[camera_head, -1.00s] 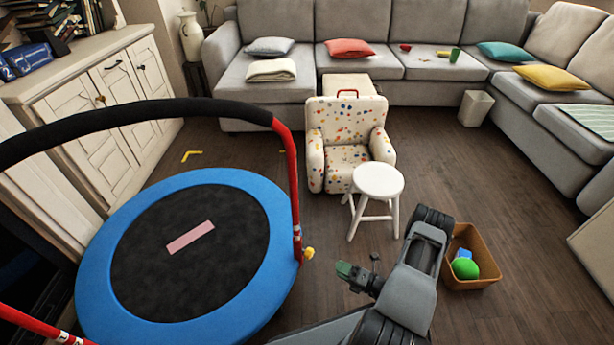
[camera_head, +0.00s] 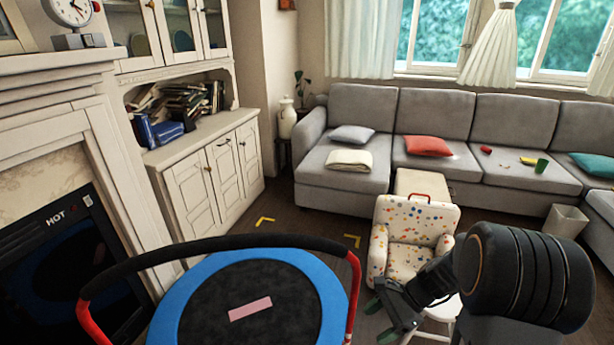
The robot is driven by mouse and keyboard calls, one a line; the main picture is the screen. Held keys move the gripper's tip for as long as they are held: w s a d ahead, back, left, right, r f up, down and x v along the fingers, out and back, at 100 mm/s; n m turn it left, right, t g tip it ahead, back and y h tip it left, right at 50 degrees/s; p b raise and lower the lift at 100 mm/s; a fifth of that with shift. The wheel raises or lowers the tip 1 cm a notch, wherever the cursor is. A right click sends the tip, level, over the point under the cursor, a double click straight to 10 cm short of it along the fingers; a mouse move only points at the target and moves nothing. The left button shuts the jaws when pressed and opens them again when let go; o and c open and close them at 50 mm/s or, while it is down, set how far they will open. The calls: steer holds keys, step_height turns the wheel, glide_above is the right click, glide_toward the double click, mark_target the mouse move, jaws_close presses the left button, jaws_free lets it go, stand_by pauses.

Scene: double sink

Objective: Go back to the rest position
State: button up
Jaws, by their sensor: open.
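My gripper (camera_head: 384,318) is in the lower middle of the head view, at the end of my dark arm. Its green-tipped jaws are apart and nothing shows between them. It hangs in front of the white stool (camera_head: 438,318) and the spotted armchair (camera_head: 408,240), to the right of the trampoline. My arm hides much of the stool and part of the armchair's right side.
A blue-rimmed trampoline (camera_head: 317,272) with a padded bar stands in the front. A fireplace (camera_head: 75,150) and white cabinet (camera_head: 215,180) line the left. A grey sofa (camera_head: 345,108) with cushions spans the back.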

steer(key=s+a+r+n+t+h+p, duration=0.1)
steer(key=r+n+p, duration=0.5)
steer(key=r, duration=0.8)
steer(key=s+a+r+n+t+h+p, duration=0.1)
steer(key=s+r+n+t+h+p, duration=0.3)
steer(key=r, duration=1)
steer(key=shift+s+r+n+h+p, duration=0.2)
steer(key=shift+s+n+h+p, duration=0.7)
steer(key=shift+n+h+p, duration=1.4)
steer(key=shift+s+d+n+y+b, duration=0.15)
steer(key=shift+d+n+y+b, duration=0.1)
steer(key=shift+n+y+b, duration=0.45)
steer(key=shift+a, duration=0.1)
